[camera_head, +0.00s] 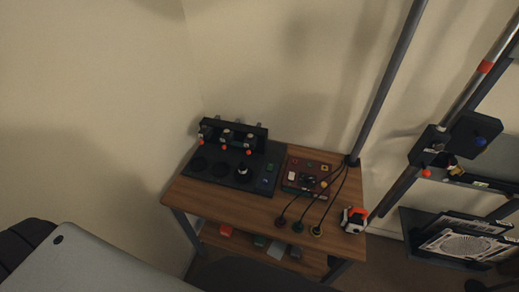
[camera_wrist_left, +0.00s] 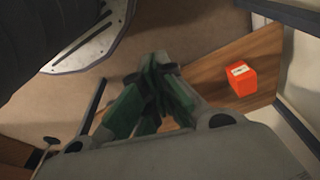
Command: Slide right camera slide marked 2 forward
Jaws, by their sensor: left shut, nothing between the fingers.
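A black camera slide (camera_head: 474,134) with a blue knob sits on a slanted grey rail (camera_head: 458,105) at the right in the head view. A smaller dark block (camera_head: 428,146) is on the rail beside it, with an orange-red knob (camera_head: 427,173) below. No number 2 is legible on it. My left gripper (camera_wrist_left: 158,68) shows only in the left wrist view. Its green fingers are together and empty, and the slide is not in that view. My right gripper is in neither view.
A wooden table (camera_head: 225,202) holds a dark lens station (camera_head: 228,132), a red control box (camera_head: 293,186) and an orange-white item (camera_head: 353,220). A dark pole (camera_head: 388,80) rises behind it. An orange cube (camera_wrist_left: 242,80) lies on wood in the wrist view. A shelf stands lower right.

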